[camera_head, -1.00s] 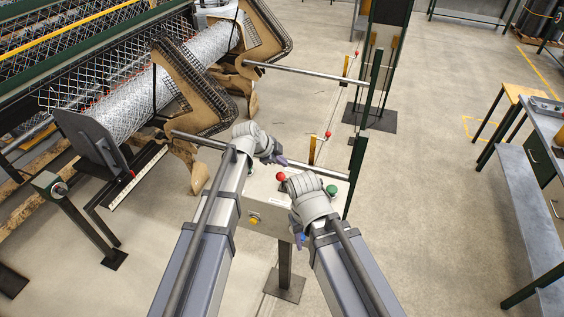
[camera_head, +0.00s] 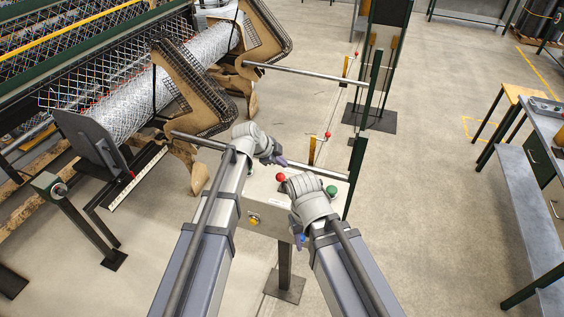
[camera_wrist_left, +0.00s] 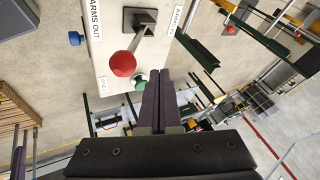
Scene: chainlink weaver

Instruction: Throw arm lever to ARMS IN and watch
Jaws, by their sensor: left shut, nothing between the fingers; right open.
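The control box (camera_head: 262,196) stands on a post in the middle of the head view. Its arm lever has a red ball knob (camera_head: 281,177). In the left wrist view the knob (camera_wrist_left: 122,64) is in front of the dark lever base (camera_wrist_left: 140,20), between the ARMS OUT label (camera_wrist_left: 94,18) and the ARMS IN label (camera_wrist_left: 178,18).
A green button (camera_head: 331,190) and a yellow button (camera_head: 254,219) are on the box. The machine's brown toothed arms (camera_head: 188,90) and the mesh roll (camera_head: 140,103) are at the left. A grey bench (camera_head: 530,215) stands at the right.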

